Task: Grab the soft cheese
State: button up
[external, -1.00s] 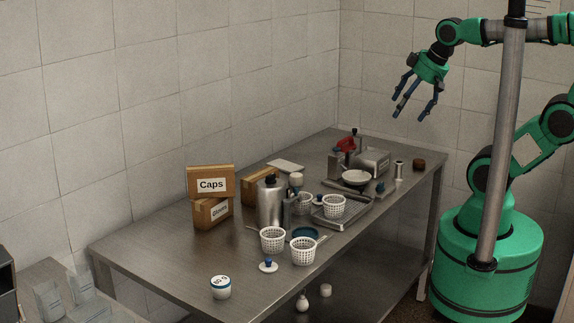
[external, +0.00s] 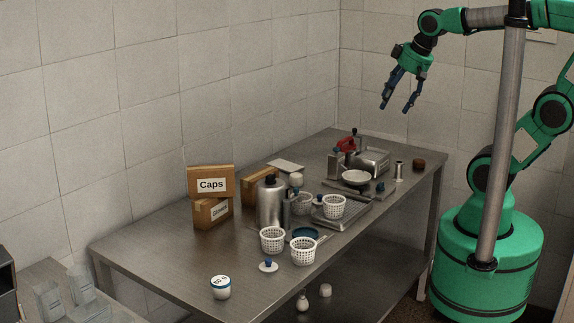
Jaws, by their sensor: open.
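My gripper (external: 396,108) is open and empty, fingers pointing down, high above the far right end of the steel table (external: 150,258). No item is clearly recognisable as the soft cheese. A small white rounded piece (external: 296,180) stands at the back, beside the cardboard boxes; I cannot tell what it is. Several white perforated baskets stand mid-table, including a front one (external: 303,251), one to its left (external: 272,240) and one on a metal tray (external: 334,207). Their contents are too small to make out.
A box marked Caps (external: 211,182) sits on another box (external: 212,213). A tall metal bottle (external: 270,203) stands behind the baskets. A scale with a white bowl (external: 355,177) and a brown jar (external: 419,164) are at the far end. The table's near left is clear.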

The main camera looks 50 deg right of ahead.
jog(key=w+d+m+g, duration=0.1)
jog(key=w+d+m, duration=0.15)
jog(key=w, duration=1.05)
jog(key=m+g+h+p, duration=0.1)
jog(key=m+g, duration=0.2)
jog(key=m, duration=0.5)
send_over(296, 174)
jog(key=a, duration=0.2)
notch_tip(296, 174, down, 28)
jog(key=f, duration=0.1)
jog(key=shift+s+d+r, duration=0.15)
jog(key=shift+s+r, duration=0.15)
jog(key=shift+s, duration=0.2)
jog(key=shift+f, duration=0.15)
jog(key=shift+w+d+f+b, duration=0.1)
jog(key=shift+d+f+b, duration=0.05)
jog(key=shift+f, duration=1.25)
jog(key=shift+w+d+f+b, duration=0.1)
jog(key=shift+d+f+b, duration=0.05)
jog(key=shift+f, duration=1.2)
jog(key=shift+w+d+f+b, duration=0.1)
jog(key=shift+d+f+b, duration=0.05)
jog(key=shift+f, duration=1.25)
jog(key=shift+f, duration=0.1)
jog(key=shift+w+d+f+b, duration=0.15)
jog(key=shift+f+b, duration=0.1)
jog(key=shift+f, duration=1)
jog(key=shift+s+d+f+b, duration=0.1)
jog(key=shift+d+f+b, duration=0.1)
jog(key=shift+f, duration=1.05)
